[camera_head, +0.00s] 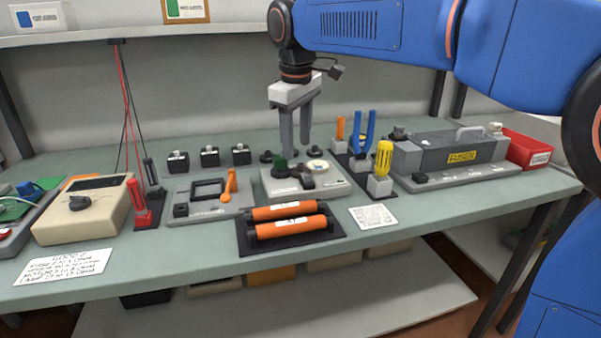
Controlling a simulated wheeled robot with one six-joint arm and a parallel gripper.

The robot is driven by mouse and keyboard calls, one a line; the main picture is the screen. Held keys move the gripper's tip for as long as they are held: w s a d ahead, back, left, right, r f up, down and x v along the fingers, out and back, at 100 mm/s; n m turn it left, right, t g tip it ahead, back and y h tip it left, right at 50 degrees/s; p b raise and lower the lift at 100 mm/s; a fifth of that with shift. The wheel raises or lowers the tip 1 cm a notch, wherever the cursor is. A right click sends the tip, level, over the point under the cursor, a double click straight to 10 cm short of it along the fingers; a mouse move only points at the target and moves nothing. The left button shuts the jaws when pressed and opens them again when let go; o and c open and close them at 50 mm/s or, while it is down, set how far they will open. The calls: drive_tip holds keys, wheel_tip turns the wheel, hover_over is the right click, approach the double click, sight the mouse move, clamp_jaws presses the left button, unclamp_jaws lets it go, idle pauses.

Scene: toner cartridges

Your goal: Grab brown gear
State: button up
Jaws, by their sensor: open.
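A grey tray (340,188) near the middle of the bench holds several small round parts. A green gear (280,166) stands at its left, and a pale cream part (317,166) sits at its right. Between them is a small dark brownish part (298,170), which looks like the brown gear, though it is too small to be sure. My gripper (296,150) points straight down above the back of the tray, its two fingers apart and nothing visible between them. I cannot tell how high the fingertips are above the parts.
Two orange rollers (290,220) lie on a dark mat in front of the tray. A panel with an orange lever (231,186) is at its left. Upright blue pliers (364,137) and a yellow-handled tool (383,160) stand at its right. Dark knobs sit behind it.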

sight(299, 165)
drive_tip(key=shift+w+d+f, duration=0.1)
drive_tip(key=shift+d+f, duration=0.05)
drive_tip(key=shift+f, duration=1.3)
drive_tip(key=shift+w+d+f, duration=0.1)
drive_tip(key=shift+f, duration=1.3)
drive_tip(key=c, duration=1.1)
